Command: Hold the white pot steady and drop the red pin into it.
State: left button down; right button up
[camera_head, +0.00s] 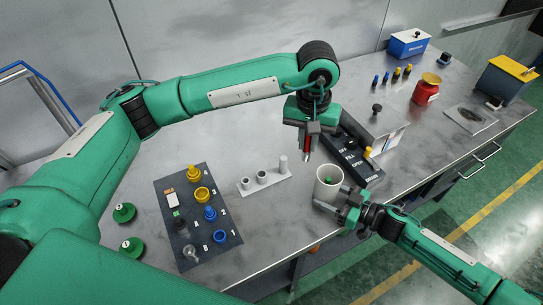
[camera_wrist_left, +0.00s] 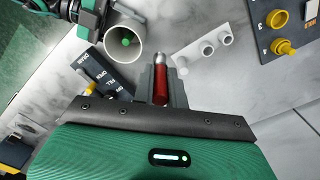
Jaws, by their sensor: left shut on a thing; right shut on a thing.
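The white pot (camera_head: 327,184) stands upright near the table's front edge, with a green thing (camera_head: 328,181) inside it. My right gripper (camera_head: 346,202) is shut on the pot's wall at its near right side. My left gripper (camera_head: 309,148) is shut on the red pin (camera_head: 306,143) and holds it up behind and a little left of the pot.
A white block with short cylinders (camera_head: 264,179) stands left of the pot. A black labelled panel (camera_head: 352,160) lies right behind it. A dark board (camera_head: 183,232) with yellow and blue parts lies farther left. A red canister (camera_head: 425,92) and a blue box (camera_head: 408,43) stand at back right.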

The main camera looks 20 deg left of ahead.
pick_arm(q)
jog(key=w+d+r, duration=0.1)
jog(key=d+r, duration=0.2)
jog(key=d, duration=0.2)
jog(key=shift+w+f, duration=0.1)
jog(key=shift+f, duration=2.6)
jog(key=c, duration=1.3)
grip_release()
jog(key=shift+c, duration=0.2)
notch_tip(320, 180, up, 12)
